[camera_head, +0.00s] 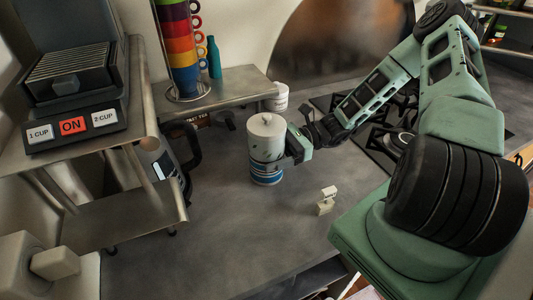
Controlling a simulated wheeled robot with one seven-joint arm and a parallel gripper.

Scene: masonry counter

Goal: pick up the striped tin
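The striped tin (266,172) stands upright on the grey counter near the middle of the head view, with blue and white bands low down. A white lidded canister body (266,135) with a knob rises directly above the bands; I cannot tell whether it is the same piece or a second one stacked on it. My gripper (297,143) is close against the right side of this white upper part, reaching in from the right. Its fingertips are partly hidden, so I cannot tell if they touch it or how far apart they are.
A metal shelf (225,92) behind holds stacked coloured cups (181,50) and a teal bottle (214,58). A coffee machine (75,95) stands left. A small pale object (326,200) sits right of the tin. A stove (375,135) lies behind my arm. The front counter is clear.

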